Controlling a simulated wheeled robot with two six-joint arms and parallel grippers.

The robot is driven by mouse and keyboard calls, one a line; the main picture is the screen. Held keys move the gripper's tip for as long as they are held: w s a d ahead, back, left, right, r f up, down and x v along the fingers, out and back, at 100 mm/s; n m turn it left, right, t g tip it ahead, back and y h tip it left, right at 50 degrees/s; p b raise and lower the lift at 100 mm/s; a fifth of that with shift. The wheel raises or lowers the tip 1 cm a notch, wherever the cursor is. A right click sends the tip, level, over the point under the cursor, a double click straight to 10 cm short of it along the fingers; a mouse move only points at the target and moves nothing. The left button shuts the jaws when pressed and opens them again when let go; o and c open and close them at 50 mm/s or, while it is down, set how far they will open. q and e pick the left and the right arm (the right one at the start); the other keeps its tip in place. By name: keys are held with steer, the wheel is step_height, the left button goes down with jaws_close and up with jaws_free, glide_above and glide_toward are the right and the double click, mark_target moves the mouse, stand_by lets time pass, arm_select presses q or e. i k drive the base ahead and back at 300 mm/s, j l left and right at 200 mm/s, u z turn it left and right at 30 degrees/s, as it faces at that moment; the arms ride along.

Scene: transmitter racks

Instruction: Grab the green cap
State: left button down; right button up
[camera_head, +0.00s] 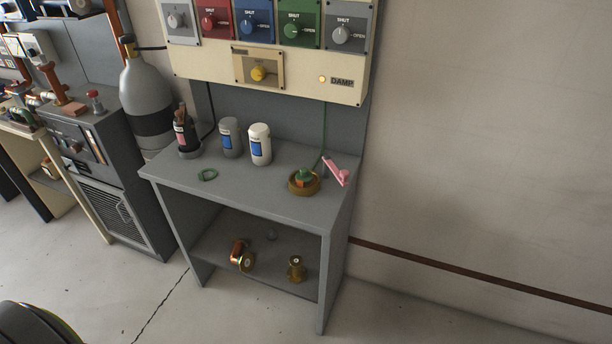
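A small green cap-like piece (304,175) sits in a round brass dish or ring (303,187) at the right part of the grey table top (240,187). A thin green line runs up from near it to the panel. I cannot tell for sure which green piece is the cap. Neither of my grippers shows in this view.
A pink tool (336,171) lies right of the dish. A white bottle (260,144), a grey bottle (230,137) and a dark holder (186,137) stand at the back. Brass fittings (296,268) lie on the lower shelf. The floor in front is clear.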

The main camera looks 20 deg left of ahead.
mark_target(304, 175)
steer(key=i+l+u, duration=0.1)
steer(key=u, duration=0.35)
steer(key=i+l+u, duration=0.15)
steer(key=u, duration=0.25)
